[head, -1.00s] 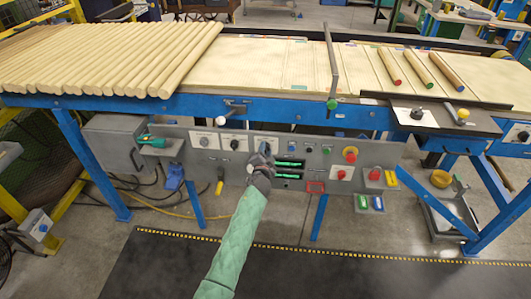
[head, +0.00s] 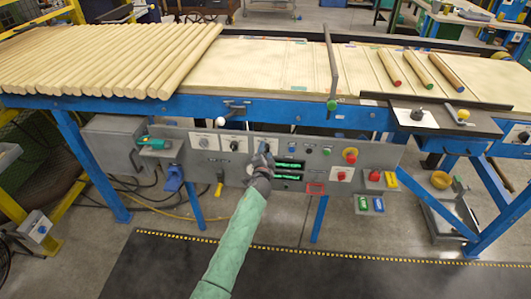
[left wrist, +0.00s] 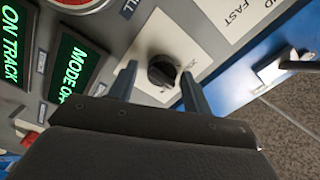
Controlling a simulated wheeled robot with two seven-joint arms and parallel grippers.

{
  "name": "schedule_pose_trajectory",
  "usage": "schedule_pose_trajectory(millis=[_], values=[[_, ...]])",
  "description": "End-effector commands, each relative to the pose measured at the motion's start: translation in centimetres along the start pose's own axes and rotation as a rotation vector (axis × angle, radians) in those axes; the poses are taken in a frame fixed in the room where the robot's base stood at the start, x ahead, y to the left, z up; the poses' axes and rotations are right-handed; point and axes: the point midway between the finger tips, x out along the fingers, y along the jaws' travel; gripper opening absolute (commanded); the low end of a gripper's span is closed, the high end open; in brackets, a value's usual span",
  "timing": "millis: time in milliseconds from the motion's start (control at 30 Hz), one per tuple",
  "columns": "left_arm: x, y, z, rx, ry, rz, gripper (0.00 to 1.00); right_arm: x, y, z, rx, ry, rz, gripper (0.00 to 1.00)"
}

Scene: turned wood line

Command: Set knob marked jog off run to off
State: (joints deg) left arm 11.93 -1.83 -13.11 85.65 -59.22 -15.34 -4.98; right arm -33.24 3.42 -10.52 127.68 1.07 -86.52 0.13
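In the left wrist view, a round black knob (left wrist: 162,72) stands on a white label plate (left wrist: 152,40) on the grey panel. Small lettering beside the knob is partly hidden by a finger; I cannot read which mark the knob points to. My left gripper (left wrist: 158,88) is open, with one finger on each side of the knob and a visible gap to it. In the head view my left gripper (head: 262,160) is at the panel, covering most of the knob there. My right gripper is not in view.
The grey control panel (head: 225,170) carries other knobs, buttons and green-lit displays (head: 289,164). A red emergency-type button (head: 350,154) is to the right. Wooden rods (head: 110,60) lie on the blue-framed line above. A grey-blue object (head: 8,155) shows at the left edge.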

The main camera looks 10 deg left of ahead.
Motion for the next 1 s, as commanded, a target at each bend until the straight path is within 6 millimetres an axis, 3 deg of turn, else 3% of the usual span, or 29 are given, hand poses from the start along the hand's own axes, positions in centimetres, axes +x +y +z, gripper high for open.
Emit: schedule_pose_trajectory(millis=[333,500,800,1000], values=[[-0.1,-0.1,0.0,0.0,0.0,-0.001,0.54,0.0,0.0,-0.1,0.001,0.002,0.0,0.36],[-1.8,0.1,0.1,0.0,0.0,-0.001,0.54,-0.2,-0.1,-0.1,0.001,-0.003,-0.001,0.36],[-6.1,0.1,0.1,0.0,0.0,0.0,0.54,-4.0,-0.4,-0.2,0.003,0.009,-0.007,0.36],[-7.6,0.0,0.0,0.0,0.001,-0.001,0.54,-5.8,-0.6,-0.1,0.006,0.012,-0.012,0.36]])
